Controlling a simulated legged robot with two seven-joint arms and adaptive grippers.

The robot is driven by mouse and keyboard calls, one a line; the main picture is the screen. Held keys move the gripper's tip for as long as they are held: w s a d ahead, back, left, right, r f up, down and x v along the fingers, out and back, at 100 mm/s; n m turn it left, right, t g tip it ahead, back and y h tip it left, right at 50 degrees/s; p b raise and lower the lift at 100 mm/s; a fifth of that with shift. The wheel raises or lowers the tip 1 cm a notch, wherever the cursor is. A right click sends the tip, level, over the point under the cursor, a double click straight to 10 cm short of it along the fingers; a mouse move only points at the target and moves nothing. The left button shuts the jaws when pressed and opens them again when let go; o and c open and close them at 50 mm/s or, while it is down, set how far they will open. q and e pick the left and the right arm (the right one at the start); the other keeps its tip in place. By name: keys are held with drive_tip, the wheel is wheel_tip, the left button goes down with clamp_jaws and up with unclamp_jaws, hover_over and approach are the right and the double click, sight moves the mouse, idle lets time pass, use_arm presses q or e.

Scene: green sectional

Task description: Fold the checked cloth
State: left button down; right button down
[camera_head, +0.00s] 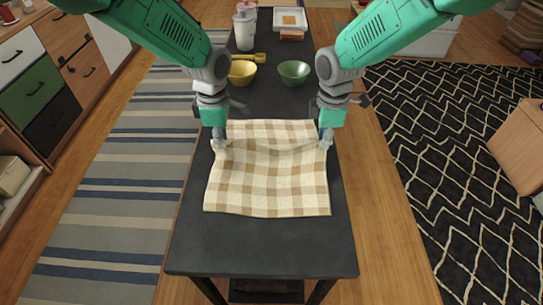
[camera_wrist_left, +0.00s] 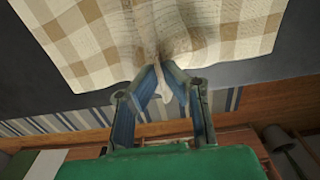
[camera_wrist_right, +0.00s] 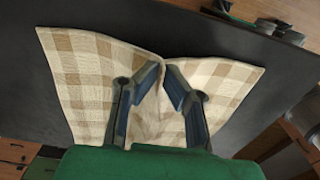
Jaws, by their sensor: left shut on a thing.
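The checked cloth (camera_head: 268,185), cream and tan, lies on the dark table. Its near part is flat and its far part has a raised, sagging ridge running between my two grippers. My left gripper (camera_head: 219,144) is at the cloth's left edge; in the left wrist view its fingertips (camera_wrist_left: 158,68) meet on bunched cloth (camera_wrist_left: 95,45), and a bit pokes out between the fingers. My right gripper (camera_head: 326,142) is at the right edge; in the right wrist view its fingertips (camera_wrist_right: 165,68) are close together on a pinched fold of cloth (camera_wrist_right: 85,75). The fold's inside is hidden.
A yellow bowl (camera_head: 241,73) and a green bowl (camera_head: 294,72) stand beyond the cloth. A white canister (camera_head: 244,30) and a tray (camera_head: 290,19) are farther back. The near end of the table (camera_head: 262,246) is clear.

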wheel_tip(320, 180, up, 18)
drive_tip(key=p, duration=1.6)
drive_tip(key=shift+a+f+p, duration=0.15)
drive_tip(key=shift+a+p, duration=0.15)
drive_tip(key=shift+p, duration=0.05)
